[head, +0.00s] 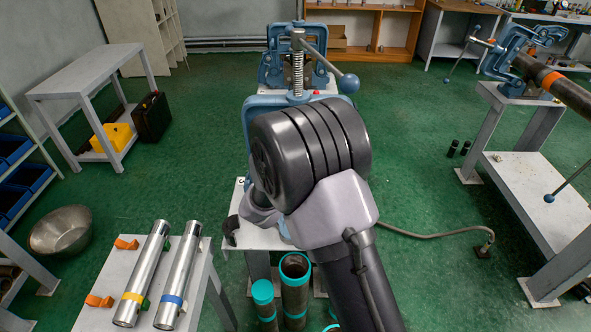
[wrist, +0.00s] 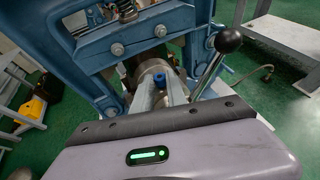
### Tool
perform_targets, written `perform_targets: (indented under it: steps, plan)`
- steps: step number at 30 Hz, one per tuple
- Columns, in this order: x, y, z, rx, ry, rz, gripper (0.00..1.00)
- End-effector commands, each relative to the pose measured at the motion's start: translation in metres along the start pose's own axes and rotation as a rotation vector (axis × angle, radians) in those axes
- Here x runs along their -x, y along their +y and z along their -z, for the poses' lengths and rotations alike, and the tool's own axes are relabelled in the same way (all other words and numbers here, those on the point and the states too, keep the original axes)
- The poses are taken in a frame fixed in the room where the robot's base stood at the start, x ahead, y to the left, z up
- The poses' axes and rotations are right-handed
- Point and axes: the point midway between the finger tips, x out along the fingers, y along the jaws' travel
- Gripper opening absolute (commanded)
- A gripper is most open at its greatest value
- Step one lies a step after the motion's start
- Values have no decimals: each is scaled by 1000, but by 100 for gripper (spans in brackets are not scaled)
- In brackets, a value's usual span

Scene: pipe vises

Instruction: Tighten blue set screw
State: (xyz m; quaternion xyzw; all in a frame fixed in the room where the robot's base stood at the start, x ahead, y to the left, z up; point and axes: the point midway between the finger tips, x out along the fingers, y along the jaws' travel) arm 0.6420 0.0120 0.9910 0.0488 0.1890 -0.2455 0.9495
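The blue set screw (wrist: 160,81) is a small blue knob near the middle of the wrist view, in front of a round metal part (wrist: 151,68) inside the blue vise (wrist: 85,62). My gripper (wrist: 160,92) reaches to the screw, with one grey finger on each side of it. Whether the fingers touch or clamp the screw is not clear. In the head view my dark wrist hides the gripper, the screw and the vise's lower part; the blue vise frame (head: 258,103) shows behind it.
A lever with a dark ball (wrist: 228,40) stands close to the right of my gripper. The vise's upright spindle (head: 297,70) rises behind my wrist. Two silver pipes (head: 181,275) lie on a bench at left. A second vise (head: 513,62) holds a pipe at right.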

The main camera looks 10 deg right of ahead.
Motion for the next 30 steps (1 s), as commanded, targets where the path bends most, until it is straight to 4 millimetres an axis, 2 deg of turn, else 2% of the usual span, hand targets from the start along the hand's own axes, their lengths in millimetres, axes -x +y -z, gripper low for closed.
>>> perform_targets:
  steps: [8,14,30]
  plan:
    - [0,1,-1,-6,0,14,0]
    - [1,4,-2,-38,0,89,0]
    - [-4,15,-2,-226,1,536,0]
